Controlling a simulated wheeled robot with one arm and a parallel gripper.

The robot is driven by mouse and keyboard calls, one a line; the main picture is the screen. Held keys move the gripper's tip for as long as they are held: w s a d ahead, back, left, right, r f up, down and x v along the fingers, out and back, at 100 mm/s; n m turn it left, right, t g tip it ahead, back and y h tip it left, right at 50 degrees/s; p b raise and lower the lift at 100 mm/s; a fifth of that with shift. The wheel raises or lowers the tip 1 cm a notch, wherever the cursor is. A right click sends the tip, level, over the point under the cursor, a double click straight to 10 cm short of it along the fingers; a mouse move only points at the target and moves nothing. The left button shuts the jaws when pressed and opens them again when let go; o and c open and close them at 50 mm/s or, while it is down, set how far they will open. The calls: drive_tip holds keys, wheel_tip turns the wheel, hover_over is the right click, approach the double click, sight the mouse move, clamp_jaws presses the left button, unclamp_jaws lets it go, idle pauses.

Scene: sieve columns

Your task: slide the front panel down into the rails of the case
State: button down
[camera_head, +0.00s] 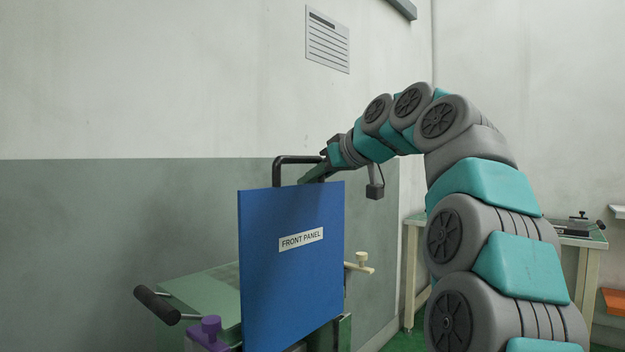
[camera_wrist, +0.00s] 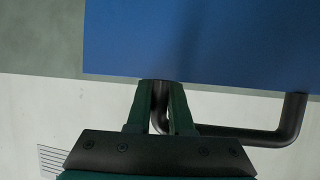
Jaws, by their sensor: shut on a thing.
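The front panel (camera_head: 290,260) is a flat blue plate with a white "FRONT PANEL" label and a black bar handle (camera_head: 297,159) on its top edge. My gripper (camera_head: 312,175) is shut on the right part of that handle. In the wrist view the two green fingers of my gripper (camera_wrist: 162,105) close on one leg of the handle (camera_wrist: 250,138), with the blue panel (camera_wrist: 200,40) beyond them. The panel hangs roughly upright in front of the green case (camera_head: 205,290). It hides much of the case; the rails and the panel's lower edge are not clearly visible.
A beige lever (camera_head: 358,265) shows right of the panel. A side table (camera_head: 590,240) with a small device stands at the right. The wall is close behind.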

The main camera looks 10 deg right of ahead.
sight(319, 274)
idle(0.4)
drive_tip(key=shift+f+b, duration=7.4)
drive_tip(key=shift+f, duration=1.45)
drive_tip(key=shift+f+b, duration=0.45)
drive_tip(key=shift+f, duration=1.1)
drive_tip(key=c, duration=1.2)
unclamp_jaws()
